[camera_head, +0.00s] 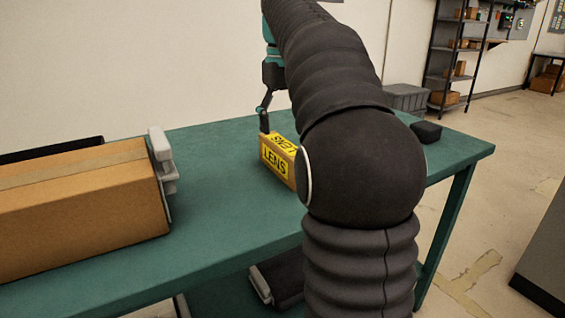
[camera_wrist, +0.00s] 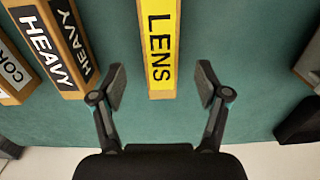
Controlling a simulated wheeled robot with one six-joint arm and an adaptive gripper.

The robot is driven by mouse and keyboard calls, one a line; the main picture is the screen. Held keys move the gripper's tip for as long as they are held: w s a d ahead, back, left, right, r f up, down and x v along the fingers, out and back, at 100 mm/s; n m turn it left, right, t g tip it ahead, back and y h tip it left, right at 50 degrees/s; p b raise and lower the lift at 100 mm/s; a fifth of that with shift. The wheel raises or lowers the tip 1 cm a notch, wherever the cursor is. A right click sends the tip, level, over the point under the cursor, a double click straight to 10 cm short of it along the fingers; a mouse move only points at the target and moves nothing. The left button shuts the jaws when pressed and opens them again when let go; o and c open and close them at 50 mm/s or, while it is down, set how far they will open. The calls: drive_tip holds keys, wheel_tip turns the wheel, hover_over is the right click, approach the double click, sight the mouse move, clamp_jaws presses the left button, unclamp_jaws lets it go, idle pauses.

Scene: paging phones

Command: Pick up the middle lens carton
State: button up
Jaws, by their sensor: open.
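A yellow carton marked LENS (camera_head: 275,162) stands on the green table, partly hidden behind my arm in the head view. In the wrist view the lens carton (camera_wrist: 159,45) runs down from the top edge, and its near end lies between the fingertips. My gripper (camera_wrist: 160,88) is open, with one finger on each side of the carton and a gap on both sides. In the head view only one finger of my gripper (camera_head: 264,118) shows, by the carton's left end. Only one lens carton is in view.
In the wrist view, a carton marked HEAVY (camera_wrist: 48,48) and a carton marked COR (camera_wrist: 12,72) lie to the left. A dark object (camera_wrist: 300,122) is at the right. A large cardboard box (camera_head: 80,205) fills the left of the green table (camera_head: 225,225).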

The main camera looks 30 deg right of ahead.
sight(284, 158)
drive_tip(key=shift+s+f+b, duration=0.2)
drive_tip(key=shift+f+b, duration=0.8)
drive_tip(key=shift+f, duration=3.35)
drive_tip(key=c, duration=1.3)
